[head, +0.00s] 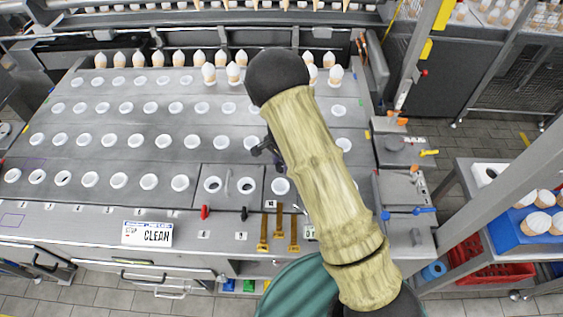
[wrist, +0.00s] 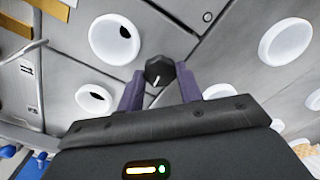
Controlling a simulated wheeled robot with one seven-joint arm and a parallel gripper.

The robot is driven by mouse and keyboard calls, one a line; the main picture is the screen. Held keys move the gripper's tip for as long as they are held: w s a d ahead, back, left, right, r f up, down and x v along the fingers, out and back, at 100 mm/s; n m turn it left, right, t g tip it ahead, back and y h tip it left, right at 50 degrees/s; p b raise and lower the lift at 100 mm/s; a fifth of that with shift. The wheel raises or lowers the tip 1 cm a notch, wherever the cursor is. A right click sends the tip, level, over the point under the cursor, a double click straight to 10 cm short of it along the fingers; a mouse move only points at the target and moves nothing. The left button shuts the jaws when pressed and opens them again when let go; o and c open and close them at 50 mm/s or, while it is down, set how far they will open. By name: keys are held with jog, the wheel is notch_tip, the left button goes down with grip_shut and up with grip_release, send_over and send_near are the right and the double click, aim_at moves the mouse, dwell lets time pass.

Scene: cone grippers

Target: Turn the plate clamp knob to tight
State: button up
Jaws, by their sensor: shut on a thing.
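The plate clamp knob (wrist: 160,68) is small and black with a white pointer line, and shows in the wrist view between my fingers. My gripper (wrist: 160,77) has two purple fingers, one on each side of the knob, and is shut on it. In the head view my gripper (head: 264,147) is mostly hidden behind my arm, over the plate (head: 215,135) with rows of white-rimmed holes. The knob is hidden there. Any tight or loose labels are not legible, so I cannot tell its setting.
White-tipped cones (head: 234,73) stand in the back holes. A red knob (head: 205,212), a black knob (head: 244,213) and yellow handles (head: 279,233) line the front edge by a CLEAN sign (head: 148,234). Orange and blue levers (head: 424,210) sit at right.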

jog(key=shift+w+m, duration=0.1)
jog(key=shift+m, duration=0.5)
jog(key=o, duration=1)
jog(key=shift+r, duration=0.1)
notch_tip(320, 180, up, 17)
jog(key=b, duration=0.3)
jog(key=shift+r, duration=0.15)
